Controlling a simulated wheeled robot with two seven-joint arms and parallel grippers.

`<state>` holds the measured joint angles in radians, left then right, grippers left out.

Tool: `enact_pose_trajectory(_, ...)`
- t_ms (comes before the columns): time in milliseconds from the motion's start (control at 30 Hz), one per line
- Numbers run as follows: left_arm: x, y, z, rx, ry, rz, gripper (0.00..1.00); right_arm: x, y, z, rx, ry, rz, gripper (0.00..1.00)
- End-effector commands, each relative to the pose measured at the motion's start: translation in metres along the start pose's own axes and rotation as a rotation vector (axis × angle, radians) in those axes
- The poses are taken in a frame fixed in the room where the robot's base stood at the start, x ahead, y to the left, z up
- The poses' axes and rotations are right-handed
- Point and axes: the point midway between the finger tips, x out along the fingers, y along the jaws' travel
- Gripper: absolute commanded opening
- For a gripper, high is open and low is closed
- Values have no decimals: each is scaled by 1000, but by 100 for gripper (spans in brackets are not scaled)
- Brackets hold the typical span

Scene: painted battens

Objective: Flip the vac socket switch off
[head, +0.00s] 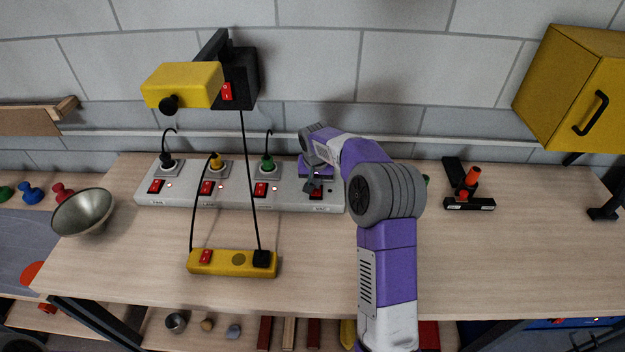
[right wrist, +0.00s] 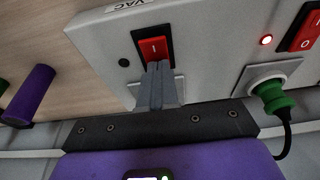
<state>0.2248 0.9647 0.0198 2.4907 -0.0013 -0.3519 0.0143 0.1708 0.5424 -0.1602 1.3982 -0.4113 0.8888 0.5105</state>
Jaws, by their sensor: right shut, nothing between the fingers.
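The vac socket switch (right wrist: 155,48) is a red rocker in a black frame, below the VAC label (right wrist: 130,4) in the right wrist view. Its I mark shows; my fingers cover its other end. The small lamp (right wrist: 123,62) beside it is dark. It sits at the right end of the grey socket strip (head: 240,203) in the head view. My right gripper (right wrist: 158,68) is shut and empty, its fingertips at the rocker, seemingly touching it. In the head view the right gripper (head: 313,184) partly hides this switch. My left gripper is not in view.
Other strip switches (head: 261,189) have lit lamps and plugged cords. A yellow power bar (head: 230,262) lies in front, wired to the yellow-headed wall unit (head: 182,84). A metal bowl (head: 83,212) stands left. A black tool with orange parts (head: 470,203) lies right. The front right bench is clear.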

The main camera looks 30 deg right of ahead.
Motion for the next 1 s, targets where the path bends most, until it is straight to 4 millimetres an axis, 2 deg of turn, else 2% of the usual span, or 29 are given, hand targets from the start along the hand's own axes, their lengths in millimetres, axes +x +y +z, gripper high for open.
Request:
enact_pose_trajectory(33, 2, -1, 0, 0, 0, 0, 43, 9, 0, 7, -1, -20, 7, 0)
enact_pose_trajectory(400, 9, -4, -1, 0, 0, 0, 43, 5, 0, 22, 0, -27, 9, 0)
enact_pose_trajectory(733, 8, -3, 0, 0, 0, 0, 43, 3, 0, 23, -1, -28, 9, 0)
enact_pose_trajectory(867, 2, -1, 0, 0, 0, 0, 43, -6, 0, 21, -1, -26, 9, 0)
enact_pose_trajectory(1000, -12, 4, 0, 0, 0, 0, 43, -29, -1, 15, 0, -14, 5, 0)
